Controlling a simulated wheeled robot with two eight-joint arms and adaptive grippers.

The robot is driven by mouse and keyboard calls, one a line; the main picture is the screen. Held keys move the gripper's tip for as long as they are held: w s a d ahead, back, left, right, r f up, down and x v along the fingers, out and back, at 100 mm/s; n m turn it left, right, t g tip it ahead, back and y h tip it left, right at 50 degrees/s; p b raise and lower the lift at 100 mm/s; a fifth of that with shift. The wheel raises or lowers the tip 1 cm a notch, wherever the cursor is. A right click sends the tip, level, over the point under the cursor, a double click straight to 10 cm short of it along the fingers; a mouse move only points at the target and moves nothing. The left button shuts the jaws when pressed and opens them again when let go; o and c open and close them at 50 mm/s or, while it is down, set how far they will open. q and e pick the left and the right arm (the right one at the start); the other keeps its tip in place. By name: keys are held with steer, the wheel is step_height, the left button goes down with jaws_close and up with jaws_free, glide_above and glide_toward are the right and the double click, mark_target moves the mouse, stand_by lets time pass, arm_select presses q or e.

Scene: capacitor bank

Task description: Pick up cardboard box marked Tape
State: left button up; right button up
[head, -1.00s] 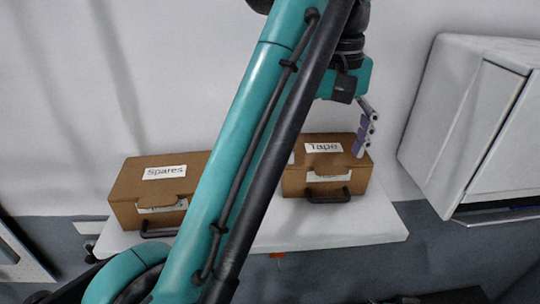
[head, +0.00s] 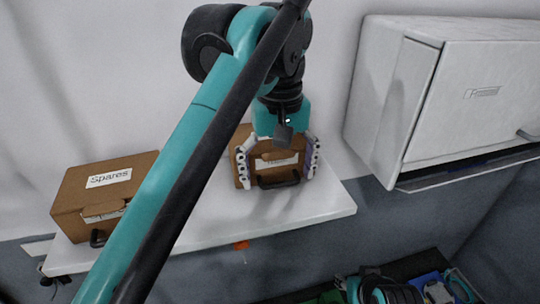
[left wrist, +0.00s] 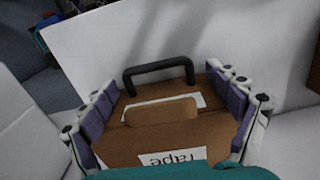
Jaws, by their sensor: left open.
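The cardboard box marked Tape (head: 262,178) stands on the white shelf, partly hidden behind my left gripper in the head view. My left gripper (head: 278,172) is open, with one finger at each side of the box. In the left wrist view the brown box (left wrist: 205,129) shows its Tape label upside down and a black handle. The purple-padded fingers of my left gripper (left wrist: 170,112) stand on both sides of it, close to its sides; I cannot tell whether they touch.
A second cardboard box marked Spares (head: 75,205) stands at the left of the white shelf (head: 215,220). A white cabinet (head: 470,100) hangs on the wall to the right. The shelf between the boxes is partly hidden by my left arm.

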arm_select(q)
steer(key=shift+s, duration=0.1)
steer(key=c, duration=1.3)
steer(key=shift+r, duration=0.1)
